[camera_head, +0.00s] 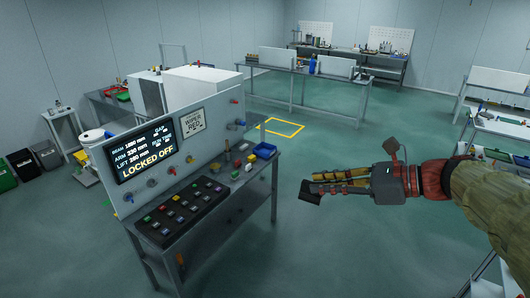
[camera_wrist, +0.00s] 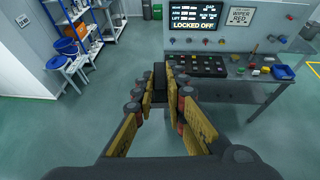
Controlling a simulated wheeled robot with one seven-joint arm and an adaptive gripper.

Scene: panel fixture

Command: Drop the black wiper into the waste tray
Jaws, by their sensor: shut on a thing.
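My gripper (camera_head: 324,186) is shut on a small black block, the black wiper (camera_head: 310,196), at its fingertips. It hangs over open floor to the right of the panel bench, apart from it. In the wrist view the black wiper (camera_wrist: 159,76) sits between the fingertips of my gripper (camera_wrist: 159,90). A blue open tray (camera_head: 264,150) stands at the right end of the bench top, left of my gripper; it may be the waste tray. The blue tray also shows in the wrist view (camera_wrist: 282,72), at the right.
The panel bench (camera_head: 225,207) carries a black board (camera_head: 182,208) with several coloured blocks. Its upright panel has a "LOCKED OFF" screen (camera_head: 146,157), a "WIPER RED" sign (camera_head: 193,123) and knobs. A bucket and shelves stand left in the wrist view. Floor around my gripper is clear.

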